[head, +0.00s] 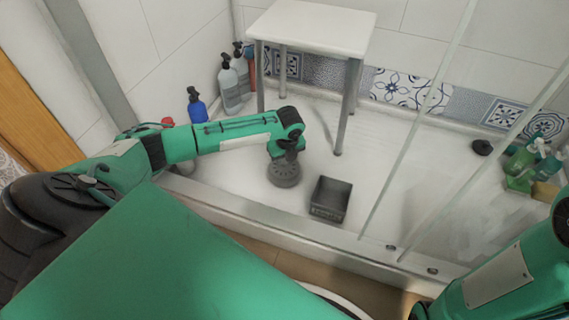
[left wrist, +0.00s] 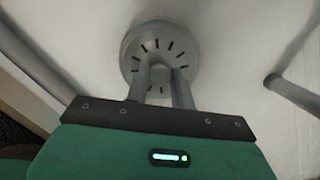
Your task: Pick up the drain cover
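The drain cover (head: 284,175) is a round grey disc on the white shower floor, below the stool's front left leg. In the left wrist view it shows as a grey disc (left wrist: 132,58) with dark radial slots. My left gripper (head: 289,152) points down over it, its tips at the cover's middle. In the left wrist view the fingers of the left gripper (left wrist: 160,70) stand a little apart, with part of the cover showing between them. Whether they clamp its middle I cannot tell. My right arm shows at the lower right; its gripper is out of view.
A white stool (head: 312,28) stands behind the cover. A dark open bin (head: 329,199) stands right of it. A blue bottle (head: 197,106) and grey bottles (head: 230,88) stand at the left wall. Green bottles (head: 530,163) are at the right. The shower curb (head: 260,217) runs in front.

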